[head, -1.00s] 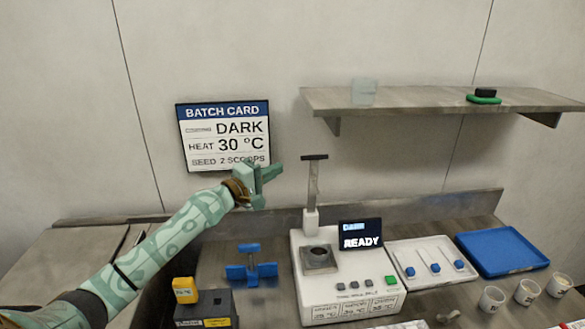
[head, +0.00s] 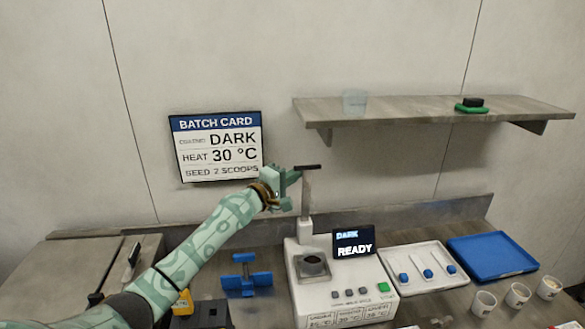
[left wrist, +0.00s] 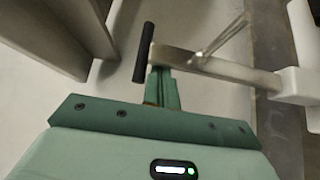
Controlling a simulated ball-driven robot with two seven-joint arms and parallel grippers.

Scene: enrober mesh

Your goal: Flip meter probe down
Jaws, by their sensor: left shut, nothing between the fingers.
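The white meter (head: 340,296) stands on the bench, its screen (head: 353,242) reading DARK and READY. Its probe arm (head: 306,200) stands upright at the back, with a black crossbar (head: 307,167) on top. In the left wrist view the metal probe arm (left wrist: 225,69) runs from a white hinge to the black crossbar (left wrist: 144,52), with thin prongs at its side. My left gripper (head: 295,175) is shut and empty just left of the arm's top, below the crossbar. In the wrist view its fingertips (left wrist: 162,78) are close to the arm; contact cannot be told. My right gripper is not in view.
A shelf (head: 420,112) juts from the wall at upper right. A blue stand (head: 245,275) is left of the meter. A white tray (head: 422,268), a blue tray (head: 490,257) and cups (head: 517,294) are to its right. A batch card (head: 215,147) hangs behind.

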